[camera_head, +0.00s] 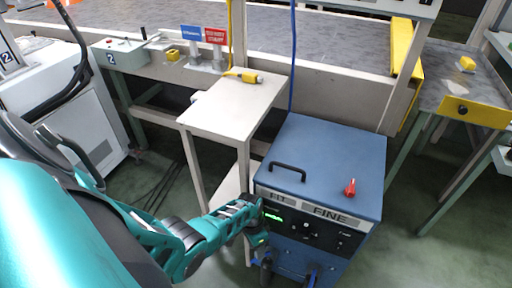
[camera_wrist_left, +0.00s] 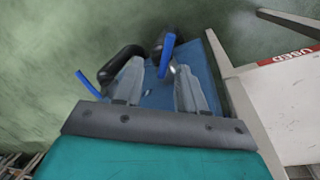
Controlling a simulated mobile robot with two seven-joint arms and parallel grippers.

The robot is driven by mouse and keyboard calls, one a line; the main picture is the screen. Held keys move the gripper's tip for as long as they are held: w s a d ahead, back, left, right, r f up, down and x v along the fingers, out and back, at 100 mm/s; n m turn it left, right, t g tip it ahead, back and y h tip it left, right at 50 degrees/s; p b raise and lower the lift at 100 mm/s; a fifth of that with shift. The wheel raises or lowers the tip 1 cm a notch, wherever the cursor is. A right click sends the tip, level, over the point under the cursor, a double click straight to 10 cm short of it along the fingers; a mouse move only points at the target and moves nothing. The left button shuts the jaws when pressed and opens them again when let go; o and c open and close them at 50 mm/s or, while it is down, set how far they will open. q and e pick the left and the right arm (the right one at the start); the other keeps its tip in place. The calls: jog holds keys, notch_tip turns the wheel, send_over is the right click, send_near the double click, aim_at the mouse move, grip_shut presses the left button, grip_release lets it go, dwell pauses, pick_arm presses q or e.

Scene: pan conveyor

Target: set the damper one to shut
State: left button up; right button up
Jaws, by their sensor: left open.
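A blue cabinet (camera_head: 335,150) stands at centre right. Low on its front are two dark pipe-like fittings with blue levers, a left lever (camera_head: 266,268) and a right lever (camera_head: 312,274); I cannot tell which is damper one. My left gripper (camera_head: 258,228) is at the cabinet's front left, above the left lever. In the left wrist view its open fingers (camera_wrist_left: 158,80) point toward the cabinet's blue surface (camera_wrist_left: 203,72). One blue lever (camera_wrist_left: 166,54) shows just beyond the fingers, another (camera_wrist_left: 88,86) to their left. No grip on either shows. My right gripper is out of view.
A black handle (camera_head: 287,170) and a red knob (camera_head: 350,188) are on the cabinet top. A pale side table (camera_head: 235,105) with a yellow plug stands left of it. A conveyor (camera_head: 310,40) runs behind. Green floor (camera_head: 410,255) is open at right.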

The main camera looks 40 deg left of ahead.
pick_arm(q)
notch_tip(320, 180, up, 14)
jog(key=p, duration=0.7)
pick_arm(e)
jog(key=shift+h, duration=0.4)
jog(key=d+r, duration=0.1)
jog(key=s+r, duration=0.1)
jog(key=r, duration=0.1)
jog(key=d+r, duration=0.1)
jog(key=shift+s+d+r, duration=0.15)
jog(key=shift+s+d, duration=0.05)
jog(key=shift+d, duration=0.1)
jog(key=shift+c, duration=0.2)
